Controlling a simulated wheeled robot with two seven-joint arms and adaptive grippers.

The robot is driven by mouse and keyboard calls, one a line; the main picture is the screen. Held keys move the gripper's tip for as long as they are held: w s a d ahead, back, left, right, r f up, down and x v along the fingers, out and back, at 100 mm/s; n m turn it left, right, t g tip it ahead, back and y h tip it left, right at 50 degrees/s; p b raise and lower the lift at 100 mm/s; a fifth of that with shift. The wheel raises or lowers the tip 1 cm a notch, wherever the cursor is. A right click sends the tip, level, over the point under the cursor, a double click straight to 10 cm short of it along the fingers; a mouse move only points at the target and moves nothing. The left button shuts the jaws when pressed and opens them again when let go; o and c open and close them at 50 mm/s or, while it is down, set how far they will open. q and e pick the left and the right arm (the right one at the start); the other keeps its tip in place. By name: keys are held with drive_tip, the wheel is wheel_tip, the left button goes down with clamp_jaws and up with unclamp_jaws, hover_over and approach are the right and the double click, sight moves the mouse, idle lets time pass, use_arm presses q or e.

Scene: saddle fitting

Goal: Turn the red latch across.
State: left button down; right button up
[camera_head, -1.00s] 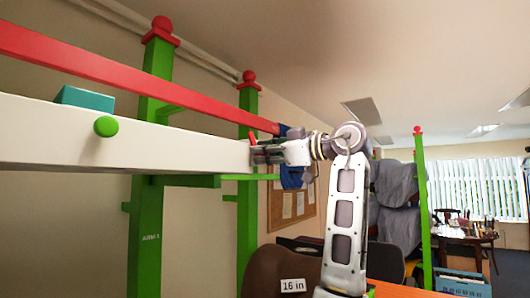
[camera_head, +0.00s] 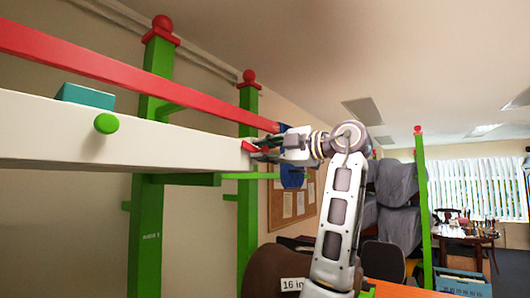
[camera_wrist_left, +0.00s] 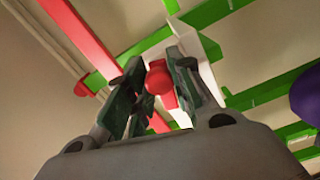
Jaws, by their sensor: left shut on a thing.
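The red latch (camera_head: 247,146) sits at the right end of the white beam (camera_head: 130,140). It lies tilted close to level there. My left gripper (camera_head: 258,149) is at that beam end, with its fingers around the latch. In the left wrist view the red latch (camera_wrist_left: 161,84) shows between the two dark fingers of my left gripper (camera_wrist_left: 160,80), which are shut on it. Part of the latch is hidden by the fingers. My right gripper is not in view.
A red rail (camera_head: 120,75) runs above the white beam, near green posts (camera_head: 155,95) with red caps. A green knob (camera_head: 106,124) and a teal block (camera_head: 85,96) are farther left. A brown saddle (camera_head: 265,270) is below. Open room lies to the right.

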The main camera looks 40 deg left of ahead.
use_arm(q)
drive_tip(key=shift+f+n, duration=0.1)
drive_tip(key=shift+n, duration=1.2)
drive_tip(key=c, duration=1.2)
unclamp_jaws()
drive_tip(key=shift+c, duration=0.2)
drive_tip(key=shift+d, duration=0.1)
drive_tip(key=w+d, duration=0.1)
drive_tip(key=d, duration=1)
drive_tip(key=shift+w+d, duration=0.15)
drive_tip(key=shift+d, duration=0.25)
